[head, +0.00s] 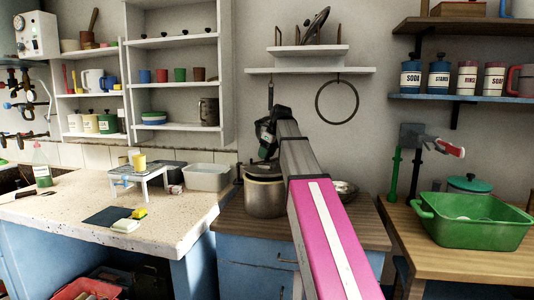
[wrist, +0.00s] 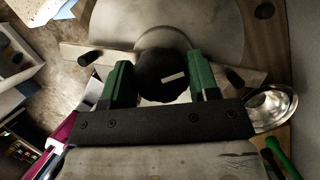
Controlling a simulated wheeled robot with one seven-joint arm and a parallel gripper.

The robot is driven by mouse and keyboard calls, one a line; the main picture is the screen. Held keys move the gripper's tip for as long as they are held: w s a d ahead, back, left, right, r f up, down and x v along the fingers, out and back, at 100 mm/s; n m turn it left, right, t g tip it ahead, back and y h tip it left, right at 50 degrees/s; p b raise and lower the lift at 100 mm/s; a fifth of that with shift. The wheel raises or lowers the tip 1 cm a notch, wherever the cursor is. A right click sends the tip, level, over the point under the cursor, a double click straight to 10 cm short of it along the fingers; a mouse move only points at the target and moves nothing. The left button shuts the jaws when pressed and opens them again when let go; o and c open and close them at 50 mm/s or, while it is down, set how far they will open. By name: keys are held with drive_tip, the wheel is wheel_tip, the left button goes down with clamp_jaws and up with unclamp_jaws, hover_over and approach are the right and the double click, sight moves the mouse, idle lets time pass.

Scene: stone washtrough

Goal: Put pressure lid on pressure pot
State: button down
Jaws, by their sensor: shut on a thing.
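The pressure pot (head: 265,197), a steel cylinder, stands on the wooden counter left of my arm. The pressure lid (wrist: 205,28) is a grey disc with a black centre knob (wrist: 163,78) and a crossbar with black ends. My gripper (wrist: 163,84) has its green fingers shut on the knob, one on each side. In the head view my gripper (head: 266,152) is over the pot, partly hidden by my arm. The lid is at the pot's top, but I cannot tell whether it is seated or just above. The lid hides the pot in the wrist view.
A steel bowl (head: 345,190) is right of the pot, also in the wrist view (wrist: 272,105). A grey tub (head: 206,178) and small white stand (head: 140,177) are on the left counter. A green basin (head: 474,222) is on the right table. A wall shelf (head: 310,70) hangs above.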

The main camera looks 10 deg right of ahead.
drive_tip(key=shift+f, duration=1.2)
idle(1.8)
unclamp_jaws()
drive_tip(key=shift+r, duration=0.15)
drive_tip(key=shift+r, duration=3.35)
